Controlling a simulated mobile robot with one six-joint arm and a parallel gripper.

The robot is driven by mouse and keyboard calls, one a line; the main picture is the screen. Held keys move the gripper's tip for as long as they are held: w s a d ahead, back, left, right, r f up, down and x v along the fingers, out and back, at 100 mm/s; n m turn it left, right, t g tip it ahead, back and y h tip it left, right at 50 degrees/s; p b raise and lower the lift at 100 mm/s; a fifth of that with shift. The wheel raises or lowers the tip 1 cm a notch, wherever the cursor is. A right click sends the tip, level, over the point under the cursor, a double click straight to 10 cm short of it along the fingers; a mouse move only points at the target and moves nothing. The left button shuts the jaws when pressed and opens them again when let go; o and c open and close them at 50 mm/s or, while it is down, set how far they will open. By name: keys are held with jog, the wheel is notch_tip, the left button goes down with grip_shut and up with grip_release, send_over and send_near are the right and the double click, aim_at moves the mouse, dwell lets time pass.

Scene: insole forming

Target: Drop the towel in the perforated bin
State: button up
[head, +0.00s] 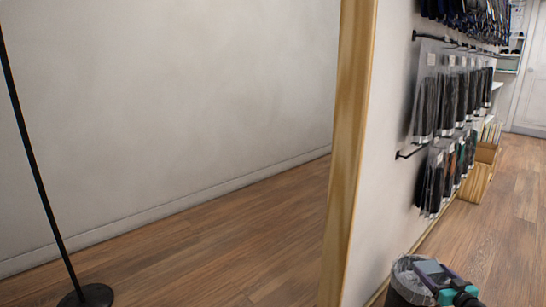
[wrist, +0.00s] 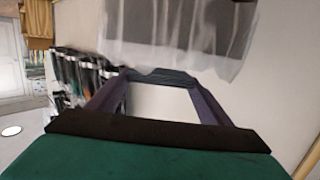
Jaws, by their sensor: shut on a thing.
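My gripper (head: 438,275) shows at the bottom right of the head view, with purple fingers and a teal body. It is shut on a small grey-blue folded piece, the towel (head: 430,267). In the wrist view the towel (wrist: 160,76) is a dark strip between the fingertips. A dark bin with a clear plastic liner (head: 403,268) stands right by the gripper, partly cut off by the frame. In the head view the towel overlaps the bin's opening. In the wrist view the liner and bin (wrist: 190,30) fill the top, close to the towel. I cannot make out perforations.
A wooden wall edge (head: 348,150) stands left of the bin. Bagged dark goods (head: 455,90) hang on wall hooks above it. Cardboard boxes (head: 478,175) sit farther back. A black pole on a round base (head: 85,296) is far left. Wooden floor is clear at right.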

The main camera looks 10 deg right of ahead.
jog(key=shift+f, duration=0.2)
jog(key=o, duration=1.1)
jog(key=shift+s, duration=0.1)
jog(key=p+v, duration=0.4)
jog(key=v, duration=0.9)
jog(key=shift+s, duration=0.35)
